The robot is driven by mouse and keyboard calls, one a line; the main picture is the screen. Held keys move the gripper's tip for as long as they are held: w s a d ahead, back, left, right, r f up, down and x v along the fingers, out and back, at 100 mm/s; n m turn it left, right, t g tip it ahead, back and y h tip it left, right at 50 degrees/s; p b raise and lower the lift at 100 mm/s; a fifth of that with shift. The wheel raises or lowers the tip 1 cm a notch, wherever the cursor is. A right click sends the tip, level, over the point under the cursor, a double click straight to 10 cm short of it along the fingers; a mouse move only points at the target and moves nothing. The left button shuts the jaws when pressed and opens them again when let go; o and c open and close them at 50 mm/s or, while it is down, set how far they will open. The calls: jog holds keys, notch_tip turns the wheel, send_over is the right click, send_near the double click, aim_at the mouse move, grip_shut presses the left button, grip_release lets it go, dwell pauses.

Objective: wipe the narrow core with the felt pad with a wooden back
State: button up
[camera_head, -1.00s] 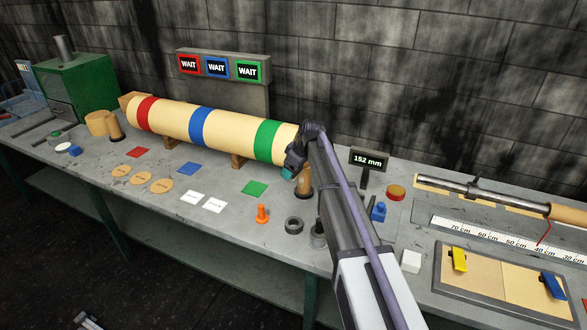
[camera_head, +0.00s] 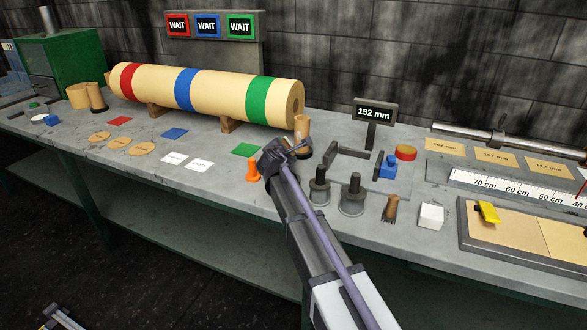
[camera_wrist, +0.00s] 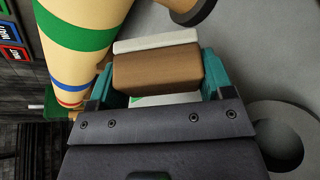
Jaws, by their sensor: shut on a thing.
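The felt pad shows in the wrist view as a brown wooden block (camera_wrist: 157,71) with a pale felt strip (camera_wrist: 156,41) on its far side. My gripper (camera_wrist: 158,80) is shut on the wooden back, a teal finger at each side. In the head view my gripper (camera_head: 290,150) is over the table near a slim brown upright core (camera_head: 302,129), to its lower left. The pad is hidden there. The core's lower part is partly covered by my gripper. A brown piece with a dark rim (camera_wrist: 192,10) at the wrist view's top seems to be this core, apart from the felt.
The large banded roll (camera_head: 222,93) lies on supports behind. An orange peg (camera_head: 253,170), two dark weighted posts (camera_head: 352,195), a brush (camera_head: 390,208) and a white block (camera_head: 431,215) stand nearby. Another slim core (camera_head: 95,97) stands far left. The display (camera_head: 374,113) reads 152 mm.

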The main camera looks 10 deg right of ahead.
aim_at(288, 144)
jog(key=shift+a+f+n+t, duration=0.3)
jog(key=shift+a+f+t, duration=0.05)
jog(key=shift+a+t, duration=0.1)
jog(key=shift+r, duration=0.3)
jog(key=shift+w+d, duration=0.55)
jog(key=shift+w, duration=0.25)
jog(key=shift+w+d, duration=0.55)
jog(key=shift+w, duration=0.3)
jog(key=shift+w+d, duration=0.55)
jog(key=shift+w, duration=0.25)
jog(key=shift+w+d, duration=0.55)
jog(key=shift+w, duration=0.25)
jog(key=shift+s+d, duration=0.65)
jog(key=shift+d, duration=0.15)
jog(key=shift+s+d, duration=0.6)
jog(key=shift+d, duration=0.2)
jog(key=shift+w, duration=0.1)
